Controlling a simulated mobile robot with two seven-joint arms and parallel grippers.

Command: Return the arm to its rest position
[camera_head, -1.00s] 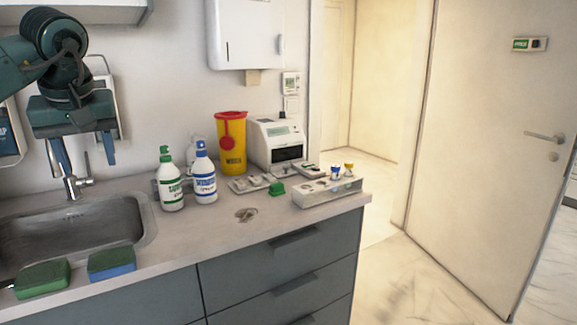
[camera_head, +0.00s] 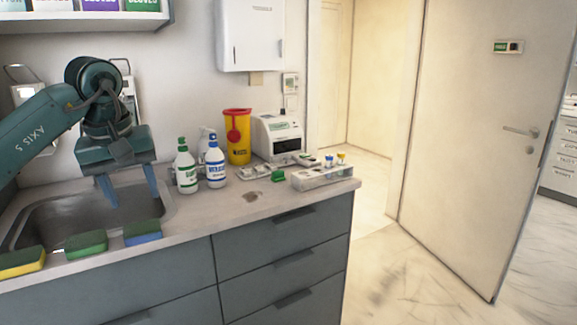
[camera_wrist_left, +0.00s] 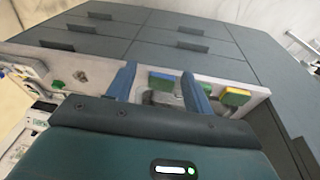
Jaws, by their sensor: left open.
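My left arm comes in from the left in the head view, and its gripper (camera_head: 129,192) hangs over the sink (camera_head: 100,212) with its two blue fingers pointing down. The fingers are apart with nothing between them. In the left wrist view the left gripper (camera_wrist_left: 165,80) also shows open and empty, with the counter edge and drawer fronts beyond it. My right gripper is in neither view.
Sponges, one blue (camera_head: 143,232), one green (camera_head: 86,244) and one yellow-green (camera_head: 22,262), lie along the sink's front edge. Two pump bottles, green-labelled (camera_head: 187,172) and blue-labelled (camera_head: 216,168), stand right of the gripper. A yellow bin (camera_head: 238,145) stands behind. The floor at right is clear.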

